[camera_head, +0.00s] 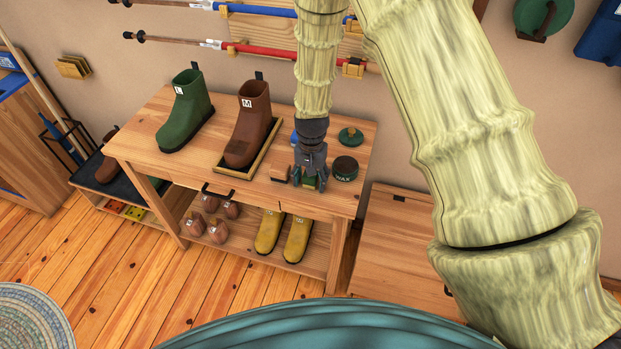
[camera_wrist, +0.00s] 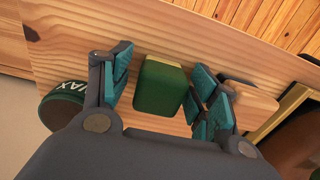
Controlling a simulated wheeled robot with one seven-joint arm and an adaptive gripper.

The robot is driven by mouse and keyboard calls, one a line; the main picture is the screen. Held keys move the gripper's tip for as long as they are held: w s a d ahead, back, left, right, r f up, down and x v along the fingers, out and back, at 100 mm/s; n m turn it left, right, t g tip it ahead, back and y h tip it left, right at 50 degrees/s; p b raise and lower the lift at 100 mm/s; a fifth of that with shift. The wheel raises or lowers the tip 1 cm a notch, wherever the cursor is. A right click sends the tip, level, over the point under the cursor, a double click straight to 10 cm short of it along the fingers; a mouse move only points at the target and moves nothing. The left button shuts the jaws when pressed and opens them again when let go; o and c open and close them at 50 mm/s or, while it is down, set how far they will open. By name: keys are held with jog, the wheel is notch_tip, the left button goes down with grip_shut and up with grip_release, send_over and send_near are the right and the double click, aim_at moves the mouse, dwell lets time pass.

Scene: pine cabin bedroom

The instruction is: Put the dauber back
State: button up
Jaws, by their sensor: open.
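My gripper (camera_head: 309,184) is open and low over the right part of the wooden bench. In the wrist view its teal-padded fingers (camera_wrist: 160,92) stand on either side of a small green block (camera_wrist: 158,88) with a yellowish edge, with gaps on both sides. The block also shows partly in the head view (camera_head: 309,182), mostly hidden by the fingers. A dark-topped wax tin (camera_head: 344,170) stands just right of the gripper; it is also in the wrist view (camera_wrist: 62,104). A green disc with a knob (camera_head: 350,136) lies behind. I cannot tell for certain which piece is the dauber.
A small wooden piece (camera_head: 280,173) lies left of the gripper. A brown boot marked M (camera_head: 250,125) stands in a tray (camera_head: 232,172), with a green boot marked L (camera_head: 186,110) farther left. Yellow boots (camera_head: 297,240) stand on the shelf below. The bench's front edge is close.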

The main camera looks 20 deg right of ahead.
notch_tip(320, 180, up, 12)
jog(key=b, duration=0.2)
dwell(0.6)
